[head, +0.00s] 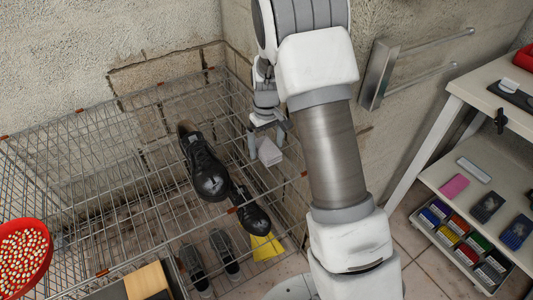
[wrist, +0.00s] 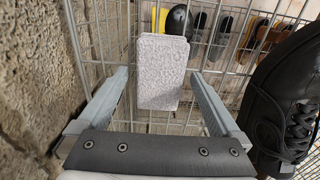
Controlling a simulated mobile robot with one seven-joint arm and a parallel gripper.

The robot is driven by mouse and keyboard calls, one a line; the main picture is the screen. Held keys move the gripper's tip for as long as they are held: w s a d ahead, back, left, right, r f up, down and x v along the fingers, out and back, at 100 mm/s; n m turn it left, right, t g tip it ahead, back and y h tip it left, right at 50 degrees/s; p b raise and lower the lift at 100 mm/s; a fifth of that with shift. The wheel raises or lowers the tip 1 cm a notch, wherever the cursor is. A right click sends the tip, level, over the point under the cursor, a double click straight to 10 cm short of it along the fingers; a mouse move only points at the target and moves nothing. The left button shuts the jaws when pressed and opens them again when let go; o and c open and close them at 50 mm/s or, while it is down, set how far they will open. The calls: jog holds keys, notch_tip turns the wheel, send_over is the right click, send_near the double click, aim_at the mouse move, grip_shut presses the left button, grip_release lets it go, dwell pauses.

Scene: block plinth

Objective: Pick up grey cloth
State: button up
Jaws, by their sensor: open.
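The grey cloth (wrist: 161,72) is a small folded light-grey block with a speckled surface. In the wrist view it lies between and just beyond my gripper's two fingers, with a gap on each side. In the head view the cloth (head: 269,152) rests on the wire rack beside the black shoes. My gripper (head: 266,130) is open and empty, close above the cloth. In the wrist view my gripper (wrist: 162,82) has its fingers spread wider than the cloth. My arm does not hide the cloth in the head view.
Black shoes (head: 205,168) stand on the wire rack (head: 100,180) left of the cloth; a shoe (wrist: 290,105) is close to my right finger. The rough wall (wrist: 35,80) is close on the left in the wrist view. A red bowl (head: 24,255) is at the far left.

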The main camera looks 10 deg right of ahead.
aim_at(269, 147)
jog(key=shift+f, duration=0.4)
jog(key=c, duration=1.4)
jog(key=shift+r, duration=0.1)
jog(key=shift+r+p, duration=0.3)
jog(key=shift+r, duration=0.2)
jog(key=r, duration=0.1)
jog(key=r+p, duration=0.1)
jog(key=r, duration=0.2)
jog(key=shift+s+d, duration=0.2)
jog(key=shift+d, duration=0.1)
jog(key=s+d+r+p, duration=0.2)
jog(key=s+d+r, duration=0.4)
jog(key=s+d, duration=0.1)
jog(key=shift+d+p, duration=0.35)
jog(key=shift+d, duration=0.3)
jog(key=shift+s, duration=0.1)
